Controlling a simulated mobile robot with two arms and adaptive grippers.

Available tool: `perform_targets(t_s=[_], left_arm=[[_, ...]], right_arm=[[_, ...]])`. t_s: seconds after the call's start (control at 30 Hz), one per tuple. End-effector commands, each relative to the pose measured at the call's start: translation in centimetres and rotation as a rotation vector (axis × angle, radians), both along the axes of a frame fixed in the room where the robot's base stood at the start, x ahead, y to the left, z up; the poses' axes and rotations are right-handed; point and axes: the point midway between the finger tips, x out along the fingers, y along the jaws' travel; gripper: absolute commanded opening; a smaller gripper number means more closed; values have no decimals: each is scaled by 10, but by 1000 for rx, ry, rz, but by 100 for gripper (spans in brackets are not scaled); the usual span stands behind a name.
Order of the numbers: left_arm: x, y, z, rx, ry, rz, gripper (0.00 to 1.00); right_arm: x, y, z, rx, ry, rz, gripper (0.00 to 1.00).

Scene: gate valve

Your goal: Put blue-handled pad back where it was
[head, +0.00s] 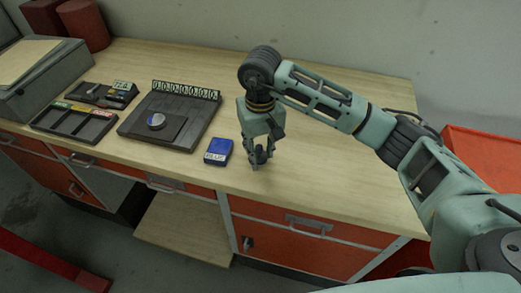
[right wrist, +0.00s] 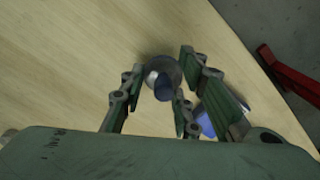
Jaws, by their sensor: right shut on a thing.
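My right gripper (head: 259,160) points down at the tabletop near the front edge, just right of a blue box. In the right wrist view its fingers (right wrist: 165,80) are closed around the blue-handled pad (right wrist: 164,88), a round grey piece with a short blue handle. In the head view the fingers mostly hide the pad, and I cannot tell whether it touches the table. The blue box (head: 218,152), with pale lettering on its front, lies on the table; part of it shows behind a finger in the right wrist view (right wrist: 208,124). My left gripper is out of view.
A sectioned dark tray (head: 99,128) lies farther left. The table (head: 330,185) is clear right of my gripper.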

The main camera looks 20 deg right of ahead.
Motion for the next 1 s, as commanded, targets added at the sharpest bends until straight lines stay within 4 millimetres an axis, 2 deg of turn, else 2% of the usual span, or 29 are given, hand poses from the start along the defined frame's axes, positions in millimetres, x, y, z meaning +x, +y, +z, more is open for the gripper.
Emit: perform_targets(t_s=[0.03,0.13,0.57,0.6,0.8,1.0], left_arm=[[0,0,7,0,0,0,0],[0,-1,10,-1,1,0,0],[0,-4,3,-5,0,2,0],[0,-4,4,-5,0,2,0],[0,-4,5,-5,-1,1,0],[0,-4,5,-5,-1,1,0]], right_arm=[[-1,0,-4,1,4,-1,8],[0,0,-14,1,1,0,8],[0,0,-21,1,-3,0,8],[0,0,-20,1,-2,0,32],[0,0,-20,1,-1,0,48],[0,0,-20,1,-1,0,48]])
